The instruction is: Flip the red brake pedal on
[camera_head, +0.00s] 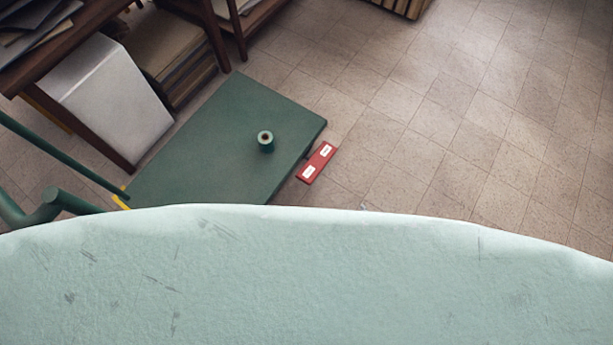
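The red brake pedal (317,163) is a small flat red bar with two pale labels. It sits low at the right edge of the green platform (225,150), close to the tiled floor. I cannot tell from here which way it is tilted. Neither of my grippers is in the head view, so where they are relative to the pedal does not show.
A green spool (266,141) stands on the platform. A green tubular handle (60,155) rises at the left. A pale green rounded surface fills the foreground. Tiled floor (450,120) at the right is clear.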

